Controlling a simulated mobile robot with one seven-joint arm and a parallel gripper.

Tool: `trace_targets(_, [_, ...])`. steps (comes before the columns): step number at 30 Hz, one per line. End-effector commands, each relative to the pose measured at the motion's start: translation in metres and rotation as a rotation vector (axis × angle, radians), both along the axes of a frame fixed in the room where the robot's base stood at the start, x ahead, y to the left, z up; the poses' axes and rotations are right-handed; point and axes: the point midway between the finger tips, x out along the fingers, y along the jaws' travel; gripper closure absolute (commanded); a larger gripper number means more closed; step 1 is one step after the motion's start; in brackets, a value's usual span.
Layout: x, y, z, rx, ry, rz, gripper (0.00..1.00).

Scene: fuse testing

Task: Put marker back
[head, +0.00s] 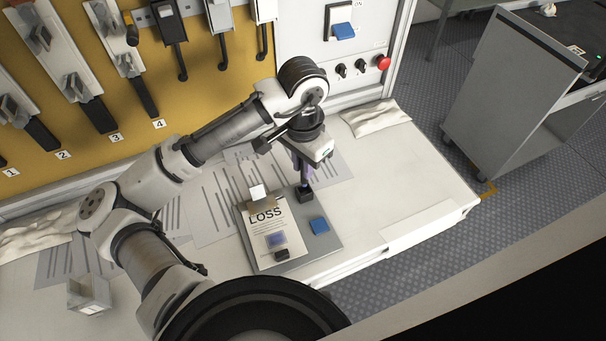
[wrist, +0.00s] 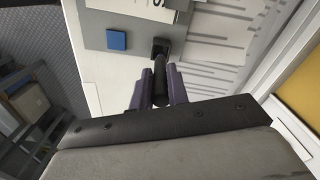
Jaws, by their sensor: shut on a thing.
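My gripper (head: 305,172) points down over the right back corner of the grey board. In the wrist view, its two purple fingers (wrist: 159,88) are shut on the black marker (wrist: 160,80), one on each side. The marker's far end is at the small black holder (wrist: 160,47). I cannot tell whether it is inside the holder or just above it. In the head view, the holder (head: 305,194) sits on the board right under my fingertips, and the marker is mostly hidden by the fingers.
The grey board (head: 325,248) carries a "LOSS" sheet (head: 273,225), a blue square (head: 320,226) and a dark stamp-like block (head: 282,254). Printed papers lie around it. A crumpled cloth (head: 374,117) is at the back right. A small clear box (head: 89,294) is front left. The right table top is clear.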

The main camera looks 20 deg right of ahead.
Motion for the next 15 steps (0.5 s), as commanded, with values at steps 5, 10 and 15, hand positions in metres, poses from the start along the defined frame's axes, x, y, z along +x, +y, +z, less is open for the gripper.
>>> trace_targets(5, [0.0, 0.0, -0.014, 0.0, 0.001, 0.002, 1.0])
trace_targets(10, [0.0, 0.0, -0.038, 0.0, 0.002, 0.001, 1.0])
trace_targets(15, [0.0, 0.0, -0.048, 0.0, 0.0, 0.001, 1.0])
